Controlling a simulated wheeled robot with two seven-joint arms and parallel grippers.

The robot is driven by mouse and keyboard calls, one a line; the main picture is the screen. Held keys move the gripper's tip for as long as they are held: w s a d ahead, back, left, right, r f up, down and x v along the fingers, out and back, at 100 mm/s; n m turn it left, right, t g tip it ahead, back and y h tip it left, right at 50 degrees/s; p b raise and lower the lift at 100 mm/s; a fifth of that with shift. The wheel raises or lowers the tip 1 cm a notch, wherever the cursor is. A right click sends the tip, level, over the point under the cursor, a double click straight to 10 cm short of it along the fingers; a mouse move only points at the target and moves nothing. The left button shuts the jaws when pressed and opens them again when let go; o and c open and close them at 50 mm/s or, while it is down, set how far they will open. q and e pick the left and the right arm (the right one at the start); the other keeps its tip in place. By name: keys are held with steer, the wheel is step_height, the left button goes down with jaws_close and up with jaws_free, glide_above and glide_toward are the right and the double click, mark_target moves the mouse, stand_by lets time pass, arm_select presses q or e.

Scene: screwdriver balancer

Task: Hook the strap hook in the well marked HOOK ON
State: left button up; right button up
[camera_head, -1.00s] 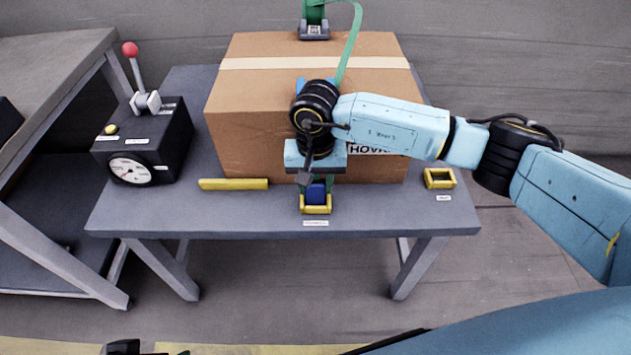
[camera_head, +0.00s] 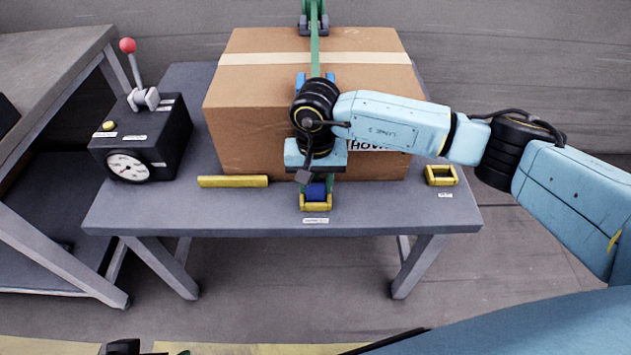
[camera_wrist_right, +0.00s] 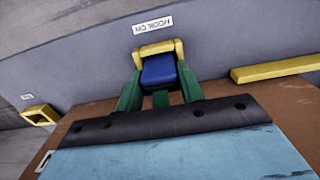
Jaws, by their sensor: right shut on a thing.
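The blue strap hook (camera_head: 316,191) sits inside the yellow-framed well (camera_head: 316,207) at the table's front edge. In the right wrist view the hook (camera_wrist_right: 159,71) lies between two green fingers, below the well's yellow bar (camera_wrist_right: 158,49). The HOOK ON label (camera_wrist_right: 153,24) beside it appears upside down. My right gripper (camera_wrist_right: 160,86) is shut on the hook, in front of the cardboard box. Whether the hook has caught the bar is hidden. The green strap (camera_head: 315,45) runs straight from the back over the box.
The cardboard box (camera_head: 260,95) fills the table's middle. A second yellow frame (camera_head: 441,175) stands right, and a yellow bar (camera_head: 233,181) lies left. A black gauge box (camera_head: 165,135) with a red-knobbed lever (camera_head: 131,58) stands further left.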

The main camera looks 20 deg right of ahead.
steer(key=shift+w+r, duration=0.15)
steer(key=shift+r, duration=0.05)
steer(key=o, duration=1.1)
steer(key=shift+o, duration=1.3)
steer(key=shift+f, duration=0.1)
step_height(320, 180, up, 14)
steer(key=p, duration=0.3)
steer(key=shift+f+p, duration=0.25)
steer(key=shift+p, duration=0.15)
